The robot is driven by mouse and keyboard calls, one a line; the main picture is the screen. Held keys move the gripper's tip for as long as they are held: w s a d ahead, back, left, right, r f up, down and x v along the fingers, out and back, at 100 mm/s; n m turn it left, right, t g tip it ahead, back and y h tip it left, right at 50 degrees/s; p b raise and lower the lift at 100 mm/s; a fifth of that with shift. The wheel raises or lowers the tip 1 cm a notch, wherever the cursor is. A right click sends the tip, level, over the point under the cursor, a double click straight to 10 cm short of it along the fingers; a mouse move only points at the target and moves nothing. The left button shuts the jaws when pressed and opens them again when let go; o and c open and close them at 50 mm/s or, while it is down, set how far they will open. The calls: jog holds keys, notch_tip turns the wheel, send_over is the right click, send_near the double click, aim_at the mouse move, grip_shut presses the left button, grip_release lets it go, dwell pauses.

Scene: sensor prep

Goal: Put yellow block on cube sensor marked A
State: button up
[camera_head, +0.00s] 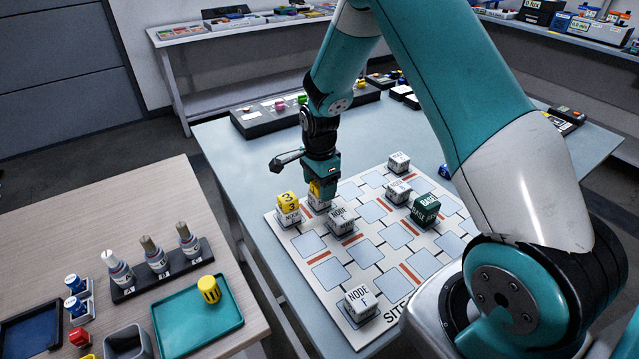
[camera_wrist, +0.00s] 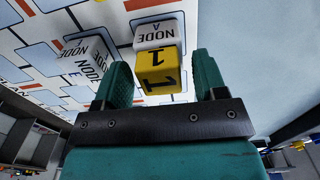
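A yellow block (camera_wrist: 158,72) marked 1 sits on the white cube sensor marked NODE A (camera_wrist: 158,33) in the wrist view. In the head view the block (camera_head: 318,189) is mostly hidden by my gripper (camera_head: 322,182), and the white cube (camera_head: 319,204) shows below it. My gripper (camera_wrist: 163,80) is open, with one finger on each side of the yellow block. A gap shows between the block and the right finger. Another yellow block (camera_head: 288,200), marked 3, sits on a neighbouring NODE cube (camera_head: 289,218) to the left.
A NODE cube (camera_head: 342,221) stands close to the right of my gripper. The white site board (camera_head: 309,243) also bears a dark green BASE cube (camera_head: 424,210) and other NODE cubes, one at the front (camera_head: 360,302). A yellow cylinder (camera_head: 209,289) stands on a green tray (camera_head: 180,327) at left.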

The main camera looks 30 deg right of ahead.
notch_tip(320, 180, up, 12)
jog(key=s+a+r+n+y, duration=0.1)
jog(key=s+a+r+n, duration=0.4)
jog(key=a+r+n, duration=0.15)
jog(key=s+a+r+n+y, duration=0.1)
jog(key=s+a+r+n, duration=0.1)
jog(key=s+a+n, duration=0.3)
jog(key=s+a+r+n+y, duration=0.2)
jog(key=s+a+n, duration=0.4)
jog(key=s+n, duration=0.7)
jog(key=s+r+b, duration=0.1)
jog(key=s, duration=0.2)
jog(key=shift+s+a+n, duration=0.3)
jog(key=shift+s+n, duration=0.05)
jog(key=shift+r, duration=0.1)
jog(key=shift+c, duration=0.2)
